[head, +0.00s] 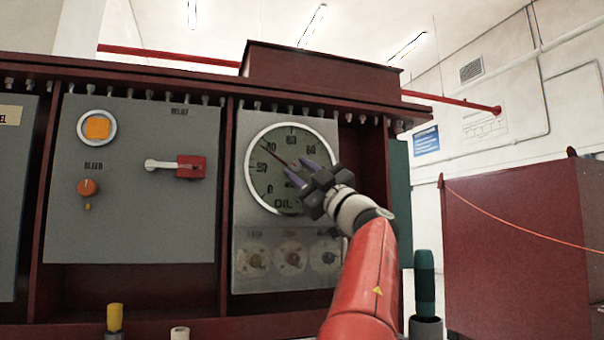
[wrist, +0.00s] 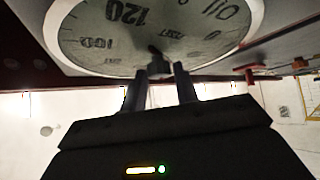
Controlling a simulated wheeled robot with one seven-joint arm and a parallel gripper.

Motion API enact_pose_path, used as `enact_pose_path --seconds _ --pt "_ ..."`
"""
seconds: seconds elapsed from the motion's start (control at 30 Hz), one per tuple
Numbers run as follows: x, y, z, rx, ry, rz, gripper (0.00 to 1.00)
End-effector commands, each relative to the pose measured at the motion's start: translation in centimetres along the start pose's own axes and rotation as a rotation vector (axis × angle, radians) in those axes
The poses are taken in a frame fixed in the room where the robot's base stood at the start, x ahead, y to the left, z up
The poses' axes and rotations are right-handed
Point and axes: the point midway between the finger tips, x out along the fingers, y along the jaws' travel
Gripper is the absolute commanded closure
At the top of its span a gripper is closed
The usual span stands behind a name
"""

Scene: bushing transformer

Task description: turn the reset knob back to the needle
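The gauge face also fills the top of the wrist view (wrist: 90,30). A small dark reset knob (wrist: 158,67) stands out at the dial's centre. My gripper (head: 295,168) is at the dial, its two fingers apart. In the wrist view the fingertips (wrist: 160,71) stand either side of the knob. I cannot tell whether they touch it. The fingers hide part of the dial's right side.
Below the gauge are three small round dials (head: 290,258) behind a clear cover. A red cabinet (head: 510,240) stands at the right.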

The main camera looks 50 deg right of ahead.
Motion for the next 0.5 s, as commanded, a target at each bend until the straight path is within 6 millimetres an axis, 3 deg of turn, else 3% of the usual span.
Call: enact_pose_path --seconds 0.13,0.5 --pt "0.01 0.00 -0.01 0.000 0.000 0.000 0.53" --pt "-0.02 0.00 0.07 0.000 -0.002 0.000 0.53"
